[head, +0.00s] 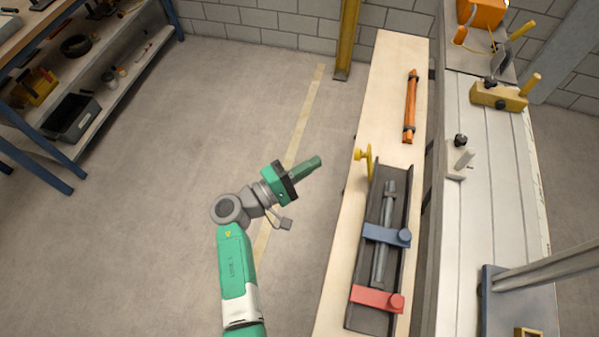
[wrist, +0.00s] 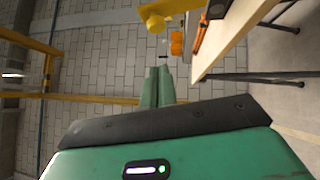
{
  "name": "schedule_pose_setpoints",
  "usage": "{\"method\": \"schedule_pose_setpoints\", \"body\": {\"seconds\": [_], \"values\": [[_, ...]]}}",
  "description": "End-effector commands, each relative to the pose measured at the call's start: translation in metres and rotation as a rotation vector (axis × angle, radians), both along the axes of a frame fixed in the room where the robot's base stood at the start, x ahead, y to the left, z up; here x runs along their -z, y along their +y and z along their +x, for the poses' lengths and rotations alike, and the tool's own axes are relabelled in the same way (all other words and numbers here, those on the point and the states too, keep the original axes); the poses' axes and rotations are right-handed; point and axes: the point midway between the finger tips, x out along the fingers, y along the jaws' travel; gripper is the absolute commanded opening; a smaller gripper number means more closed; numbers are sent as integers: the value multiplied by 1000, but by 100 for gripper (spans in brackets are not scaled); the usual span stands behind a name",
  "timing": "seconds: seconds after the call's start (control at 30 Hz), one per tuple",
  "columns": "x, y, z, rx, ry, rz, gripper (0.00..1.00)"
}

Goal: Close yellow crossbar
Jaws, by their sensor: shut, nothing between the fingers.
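The yellow crossbar (head: 369,162) stands swung out along the left edge of a dark trough (head: 401,200), near its far end, with its knob on the left. It does not lie across the trough. In the wrist view a yellow piece, seemingly the crossbar (wrist: 172,7), shows at the top, partly cut off. A blue crossbar (head: 380,234) and a red crossbar (head: 372,298) lie across the trough over a grey rod (head: 388,205). My gripper (head: 318,161) is shut and empty, left of the yellow crossbar and apart from it. Its fingers (wrist: 158,72) point toward the brick wall in the wrist view.
The trough sits on a long wooden bench (head: 345,270). An orange bar (head: 410,105) lies farther back on it. A machine bed (head: 500,180) with clamps runs along the right. A yellow post (head: 347,40) stands behind. The floor around my arm is clear.

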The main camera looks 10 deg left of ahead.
Motion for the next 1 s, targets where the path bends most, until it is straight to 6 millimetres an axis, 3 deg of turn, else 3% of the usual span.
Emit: {"method": "schedule_pose_setpoints", "body": {"seconds": [0.17, 0.4, 1.0], "values": [[-4, -28, 26, 2, 0, 1, 0], [-13, -59, 24, 0, 0, 1, 0], [-17, -66, 24, -1, -1, 22, 0]]}}
